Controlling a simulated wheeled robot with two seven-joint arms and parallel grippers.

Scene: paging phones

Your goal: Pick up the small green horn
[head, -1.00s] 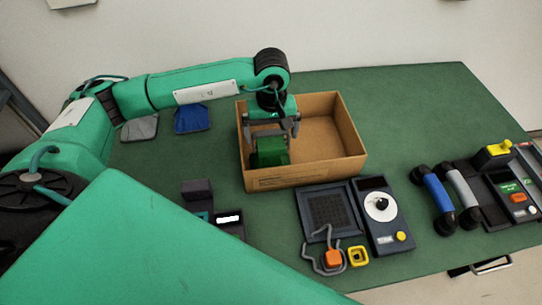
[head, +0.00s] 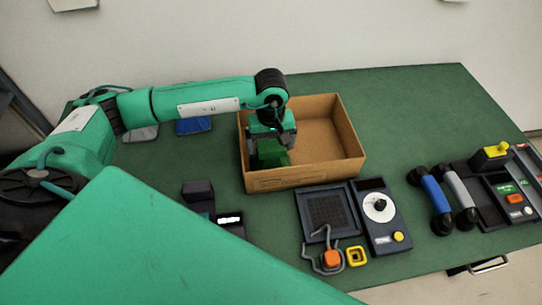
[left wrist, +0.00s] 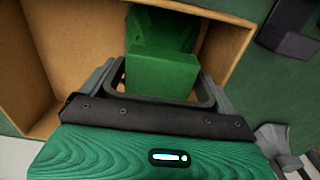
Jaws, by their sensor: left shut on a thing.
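The small green horn (head: 270,155) is a blocky dark green piece in the left part of the open cardboard box (head: 304,177). My left gripper (head: 272,142) points down into the box and is shut on the horn's upper part. In the left wrist view, the horn (left wrist: 162,72) sits between the two grey fingers (left wrist: 160,88), with the box wall close by. The gripper hides part of the horn, and I cannot tell whether the horn touches the box floor. My right gripper is not in view.
The right part of the box is empty. In front of it lie a dark panel with a dial (head: 380,208), an orange button (head: 331,258) and a yellow square ring (head: 356,256). Blue and grey handsets (head: 435,197) lie right. A blue pouch (head: 194,126) lies left.

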